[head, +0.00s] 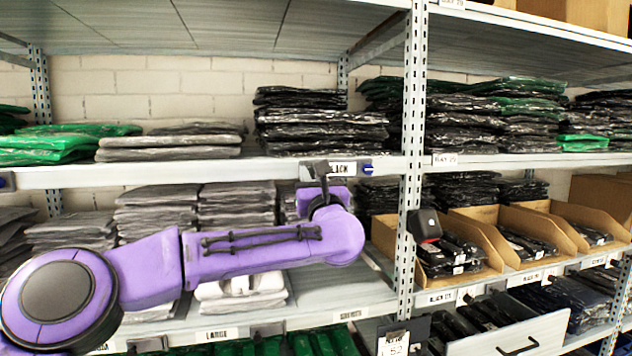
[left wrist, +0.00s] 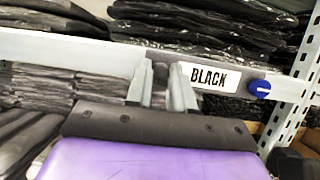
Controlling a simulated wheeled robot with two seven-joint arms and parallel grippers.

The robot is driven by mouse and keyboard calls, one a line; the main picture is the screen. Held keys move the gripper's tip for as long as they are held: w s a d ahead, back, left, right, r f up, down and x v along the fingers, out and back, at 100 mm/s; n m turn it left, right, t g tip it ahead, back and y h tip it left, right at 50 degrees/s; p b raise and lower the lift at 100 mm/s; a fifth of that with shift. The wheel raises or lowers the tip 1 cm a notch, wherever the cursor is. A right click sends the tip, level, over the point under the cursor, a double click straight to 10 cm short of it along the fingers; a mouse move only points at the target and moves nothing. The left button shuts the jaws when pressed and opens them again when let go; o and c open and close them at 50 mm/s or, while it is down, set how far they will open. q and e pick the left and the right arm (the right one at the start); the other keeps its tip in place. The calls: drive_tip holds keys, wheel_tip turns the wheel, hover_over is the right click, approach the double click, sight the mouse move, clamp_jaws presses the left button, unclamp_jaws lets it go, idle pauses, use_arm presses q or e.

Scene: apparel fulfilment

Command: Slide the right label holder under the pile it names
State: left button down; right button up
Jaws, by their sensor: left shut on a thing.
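A label holder reading BLACK (head: 343,169) is at the front edge of the middle shelf (head: 240,172); it also shows in the left wrist view (left wrist: 208,77). It has a white face and a blue round knob (left wrist: 259,88) at its right end. My left gripper (head: 318,172) is at the holder's left end, its fingers (left wrist: 164,88) shut on it. A tall pile of black bagged garments (head: 315,125) lies on the shelf just above and behind the holder. Whether the holder touches the shelf edge is unclear. My right gripper is not identifiable.
Grey bagged piles (head: 170,147) and green ones (head: 50,140) lie left on the same shelf. A perforated upright post (head: 411,150) stands close right of the holder. Cardboard bins (head: 480,225) stand right of the post. The lower shelf has a label reading LARGE (head: 217,334).

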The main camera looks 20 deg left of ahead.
use_arm(q)
drive_tip(key=c, duration=1)
unclamp_jaws()
drive_tip(key=shift+s+d+f+b, duration=0.2)
drive_tip(key=shift+s+f+b, duration=0.05)
drive_tip(key=shift+b, duration=0.05)
drive_tip(key=b+v, duration=0.4)
drive_tip(key=v, duration=0.5)
drive_tip(key=shift+s+d+b, duration=0.2)
drive_tip(key=shift+s+b, duration=0.1)
drive_tip(key=shift+s, duration=0.05)
